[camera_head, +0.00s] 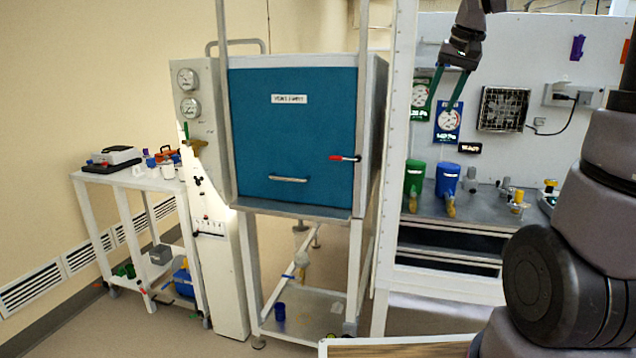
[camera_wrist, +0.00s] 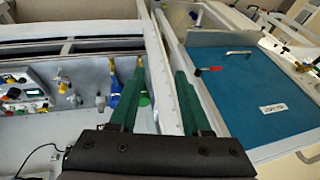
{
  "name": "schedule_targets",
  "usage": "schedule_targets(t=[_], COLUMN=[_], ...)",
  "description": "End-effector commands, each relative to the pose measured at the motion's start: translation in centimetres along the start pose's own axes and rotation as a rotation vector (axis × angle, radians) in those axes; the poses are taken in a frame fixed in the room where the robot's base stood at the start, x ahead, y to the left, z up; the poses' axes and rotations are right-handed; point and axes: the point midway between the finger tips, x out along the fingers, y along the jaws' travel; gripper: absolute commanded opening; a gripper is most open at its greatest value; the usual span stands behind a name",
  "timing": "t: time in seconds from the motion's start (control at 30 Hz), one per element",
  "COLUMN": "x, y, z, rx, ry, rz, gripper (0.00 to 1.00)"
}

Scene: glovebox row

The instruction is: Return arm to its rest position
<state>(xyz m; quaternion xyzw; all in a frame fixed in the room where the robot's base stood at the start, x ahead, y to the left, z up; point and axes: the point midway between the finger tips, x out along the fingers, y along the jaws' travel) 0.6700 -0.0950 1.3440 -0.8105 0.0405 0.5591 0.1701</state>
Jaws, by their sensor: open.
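My gripper (camera_head: 441,105) hangs at the upper right of the head view, in front of the grey back panel of the right-hand bench. Its two green fingers point down and stand apart with nothing between them. In the wrist view my gripper (camera_wrist: 160,72) also shows open and empty, its fingers either side of a white upright post (camera_wrist: 157,60). The rest of my arm fills the right edge of the head view, and part of it is cut off by the frame.
A teal-doored cabinet (camera_head: 290,140) with a red-tipped handle stands left of the white post. Below my gripper, a green container (camera_head: 414,178) and a blue container (camera_head: 447,179) stand on the bench (camera_head: 478,207). A white cart (camera_head: 130,180) stands far left. Open floor lies front left.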

Motion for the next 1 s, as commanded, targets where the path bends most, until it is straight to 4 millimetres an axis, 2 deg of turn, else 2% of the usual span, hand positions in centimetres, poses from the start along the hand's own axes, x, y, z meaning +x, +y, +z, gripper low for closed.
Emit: schedule_targets(t=[0.03,0.2,0.4,0.5,0.67,1.0], x=[-1.5,-4.4,-5.6,-5.6,-5.4,-5.4], y=[-0.2,0.2,1.2,1.6,2.0,2.0], z=[2.2,9.1,16.0,18.1,19.6,19.7], rx=[0.001,0.017,0.036,0.043,0.049,0.049], ry=[0.026,0.098,0.166,0.188,0.201,0.201], rz=[-0.011,-0.048,-0.095,-0.112,-0.125,-0.125], gripper=[0.48,0.48,0.48,0.48,0.48,0.48])
